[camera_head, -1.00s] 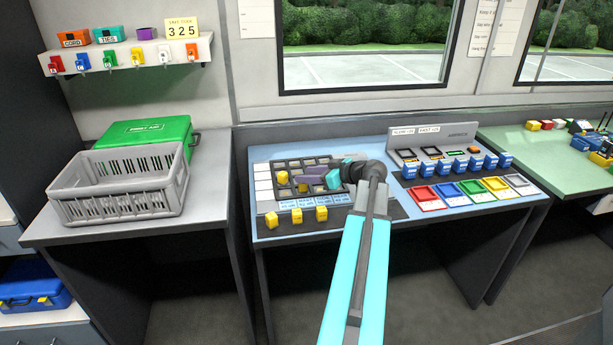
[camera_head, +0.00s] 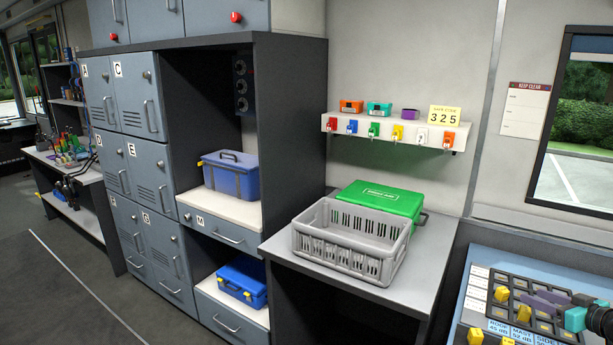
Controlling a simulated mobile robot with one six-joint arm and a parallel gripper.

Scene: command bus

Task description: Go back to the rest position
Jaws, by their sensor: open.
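My gripper (camera_head: 546,305), with purple fingers and a teal wrist, is at the lower right edge of the view. It is open, over the dark slotted panel (camera_head: 509,284) on the blue console (camera_head: 512,240). I see no block between the fingers. Most of my arm is outside the picture.
A grey crate (camera_head: 342,254) and a green case (camera_head: 383,200) stand on the grey table (camera_head: 413,284) left of the console. A wall shelf (camera_head: 395,130) with hanging keys is above. Grey lockers (camera_head: 140,165) stand to the left, with open floor (camera_head: 60,280) before them.

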